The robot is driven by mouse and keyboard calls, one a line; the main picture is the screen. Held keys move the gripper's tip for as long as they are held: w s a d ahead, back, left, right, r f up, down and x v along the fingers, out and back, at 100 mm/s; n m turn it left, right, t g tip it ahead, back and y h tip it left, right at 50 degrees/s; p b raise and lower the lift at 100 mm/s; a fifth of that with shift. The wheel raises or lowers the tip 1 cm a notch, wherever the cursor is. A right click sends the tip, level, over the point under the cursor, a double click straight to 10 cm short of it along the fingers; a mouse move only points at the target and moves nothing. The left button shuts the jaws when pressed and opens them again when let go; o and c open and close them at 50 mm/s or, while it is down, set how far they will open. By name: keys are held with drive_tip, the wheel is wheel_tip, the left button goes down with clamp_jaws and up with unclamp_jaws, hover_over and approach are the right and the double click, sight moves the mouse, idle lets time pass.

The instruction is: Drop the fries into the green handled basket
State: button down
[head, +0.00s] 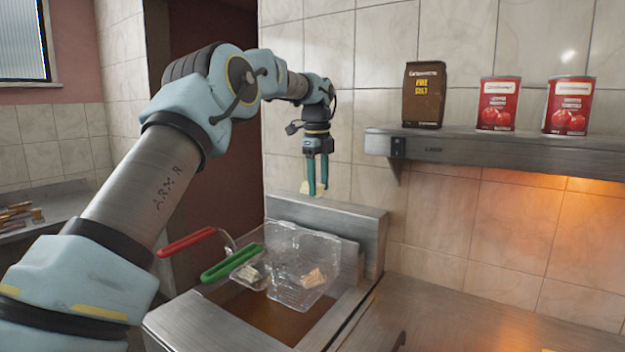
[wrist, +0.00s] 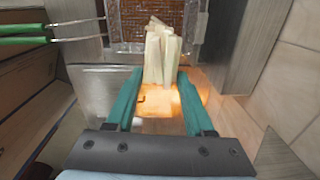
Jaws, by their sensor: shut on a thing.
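My gripper (head: 316,182) is shut on a bunch of pale fries (head: 308,188) and holds them high above the back of the fryer. In the wrist view the fries (wrist: 160,48) stick out between the teal fingers. The green handle (head: 232,263) reaches out over the fryer's left front and also shows in the wrist view (wrist: 22,34). A clear wire basket (head: 300,290) sits by the inner end of this handle, below my gripper and nearer the camera. Some fry-like pieces show in the basket area. The exact join of handle and basket is hard to see.
A red handle (head: 187,241) lies just behind the green one. The steel fryer (head: 330,218) has a raised back panel. A shelf (head: 470,148) to the right bears a brown bag (head: 424,95) and two red cans (head: 497,104). The steel counter (head: 450,315) at right is mostly clear.

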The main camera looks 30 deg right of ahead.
sight(318, 187)
drive_tip(key=shift+f, duration=2.75)
drive_tip(key=shift+c, duration=1)
unclamp_jaws()
drive_tip(key=shift+r, duration=0.1)
drive_tip(key=r, duration=0.3)
drive_tip(key=r+b, duration=0.1)
drive_tip(key=r, duration=0.6)
drive_tip(key=shift+s+a+r, duration=0.15)
drive_tip(key=shift+a+r, duration=0.15)
